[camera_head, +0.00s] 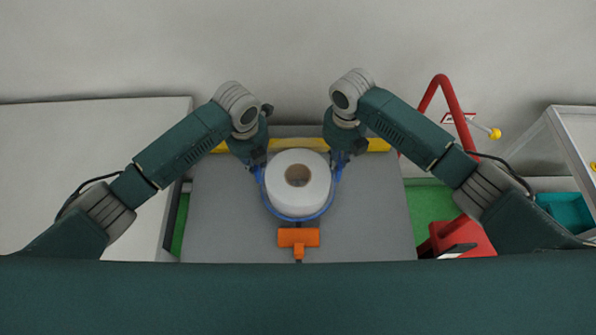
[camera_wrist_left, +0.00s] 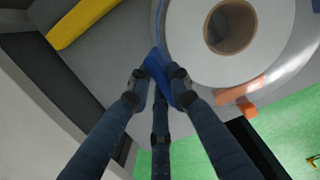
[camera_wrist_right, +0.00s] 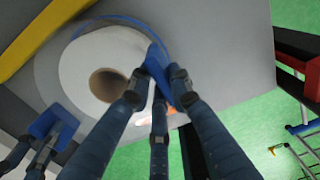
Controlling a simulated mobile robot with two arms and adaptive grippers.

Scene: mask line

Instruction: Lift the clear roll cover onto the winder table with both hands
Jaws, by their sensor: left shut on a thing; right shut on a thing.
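The clear roll cover (camera_head: 300,218) shows in the head view as a blue rim around a white roll (camera_head: 276,182) with a brown core. Its clear wall shines beside the roll in the left wrist view. My left gripper (camera_head: 257,171) is shut on the blue handle (camera_wrist_left: 158,68) at the cover's left side. My right gripper (camera_head: 339,170) is shut on the blue handle (camera_wrist_right: 156,68) at its right side. The cover is over the grey winder table (camera_head: 222,225); I cannot tell whether its rim touches the table.
An orange piece (camera_head: 299,237) is at the table's near side, and a yellow bar (camera_head: 379,145) runs along its far edge. A white surface (camera_head: 80,150) lies left. A red bent tube (camera_head: 452,104), a red object (camera_head: 462,238) and a teal bin (camera_head: 566,211) are right.

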